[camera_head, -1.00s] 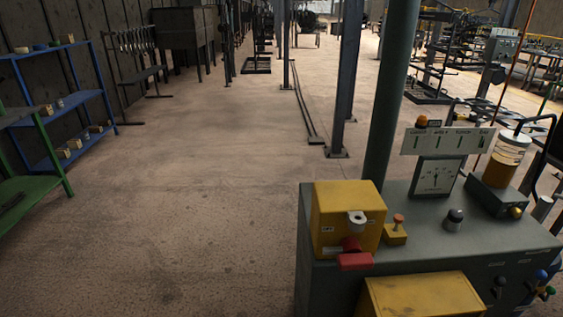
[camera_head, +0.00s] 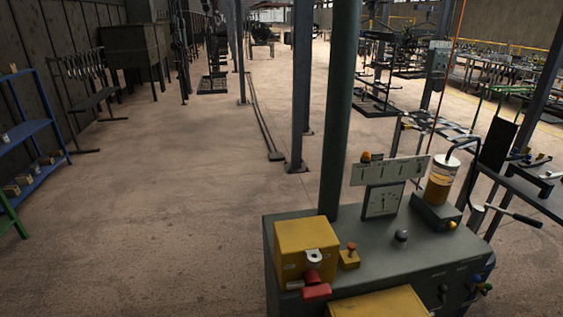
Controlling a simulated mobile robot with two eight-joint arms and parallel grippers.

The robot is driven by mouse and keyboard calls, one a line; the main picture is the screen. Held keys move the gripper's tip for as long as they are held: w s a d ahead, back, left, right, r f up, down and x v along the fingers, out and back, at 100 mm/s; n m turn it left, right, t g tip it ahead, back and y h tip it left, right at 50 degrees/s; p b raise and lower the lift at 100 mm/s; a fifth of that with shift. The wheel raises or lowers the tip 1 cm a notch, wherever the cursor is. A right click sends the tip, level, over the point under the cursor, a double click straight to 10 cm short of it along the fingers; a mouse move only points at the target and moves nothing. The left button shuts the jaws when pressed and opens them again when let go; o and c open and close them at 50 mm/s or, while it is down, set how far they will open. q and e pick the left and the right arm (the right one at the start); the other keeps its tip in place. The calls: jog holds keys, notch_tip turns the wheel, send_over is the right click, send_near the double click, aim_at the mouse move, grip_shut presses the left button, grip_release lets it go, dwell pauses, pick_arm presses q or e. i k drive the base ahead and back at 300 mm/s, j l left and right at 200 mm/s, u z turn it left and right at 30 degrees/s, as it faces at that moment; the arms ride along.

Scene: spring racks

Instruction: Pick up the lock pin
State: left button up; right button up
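I cannot make out a lock pin for certain. A grey machine console (camera_head: 372,262) stands at the lower right. A yellow box (camera_head: 305,245) sits on its left end, with a pale ring-like fitting (camera_head: 314,256) and a red handle-like part (camera_head: 316,291) on its front. A small yellow block with an orange knob (camera_head: 350,255) is beside the box. Neither of my grippers is in view.
A green post (camera_head: 340,110) rises behind the console. A jar of amber liquid (camera_head: 440,182) and a gauge (camera_head: 381,201) stand on it. A bench with a lever is at right. Blue shelving (camera_head: 28,128) stands at left. The floor between is clear.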

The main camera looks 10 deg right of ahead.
aim_at(351, 246)
jog(key=i+j+z, duration=0.75)
jog(key=j, duration=0.15)
jog(key=i+j+z, duration=0.1)
jog(key=i+j, duration=0.3)
